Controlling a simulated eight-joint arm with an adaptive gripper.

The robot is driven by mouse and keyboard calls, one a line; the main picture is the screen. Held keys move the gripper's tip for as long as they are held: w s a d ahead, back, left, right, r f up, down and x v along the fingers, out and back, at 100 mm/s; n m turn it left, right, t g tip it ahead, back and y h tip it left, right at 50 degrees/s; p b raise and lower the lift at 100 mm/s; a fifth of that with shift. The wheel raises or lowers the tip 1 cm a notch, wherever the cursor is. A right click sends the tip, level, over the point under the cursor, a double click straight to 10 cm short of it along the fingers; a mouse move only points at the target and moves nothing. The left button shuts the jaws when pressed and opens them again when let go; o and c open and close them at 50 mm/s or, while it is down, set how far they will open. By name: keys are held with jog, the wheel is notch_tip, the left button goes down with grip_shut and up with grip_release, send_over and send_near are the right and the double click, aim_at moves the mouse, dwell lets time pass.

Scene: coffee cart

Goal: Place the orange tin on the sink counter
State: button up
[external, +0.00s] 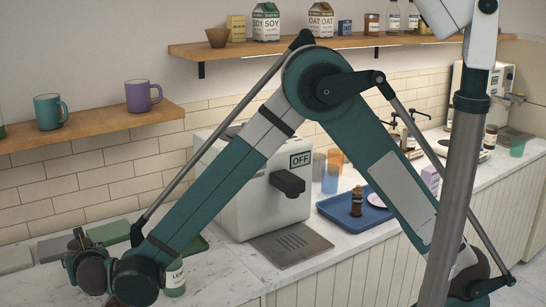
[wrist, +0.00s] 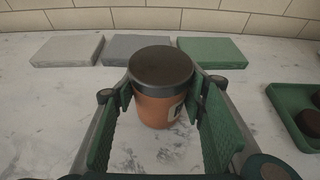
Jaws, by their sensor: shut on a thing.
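The orange tin (wrist: 156,108), with a dark lid and a pale label on its right side, is upright between the green fingers of my gripper (wrist: 161,88) in the wrist view. The fingers are shut on it from both sides. Its base is close to the marble counter, and I cannot tell whether it touches. In the external view my gripper (external: 78,244) is low over the counter at the left, and the tin is mostly hidden there. A faucet (external: 514,97) shows at the far right end of the counter; the sink itself is not clear.
Grey slabs and a green slab (wrist: 211,52) lie behind the tin. A green tray (wrist: 296,119) with dark items is on the right. The coffee machine (external: 265,195), blue tray (external: 335,211) and bottles stand along the counter. Shelves with mugs and cartons hang above.

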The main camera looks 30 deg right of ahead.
jog(key=shift+f, duration=0.1)
jog(key=o, duration=1)
jog(key=shift+s+r, duration=0.1)
jog(key=shift+r, duration=0.1)
jog(key=p+v, duration=0.1)
jog(key=v, duration=1)
jog(key=shift+s+r+p, duration=0.2)
jog(key=shift+s+p, duration=0.15)
jog(key=shift+p, duration=0.05)
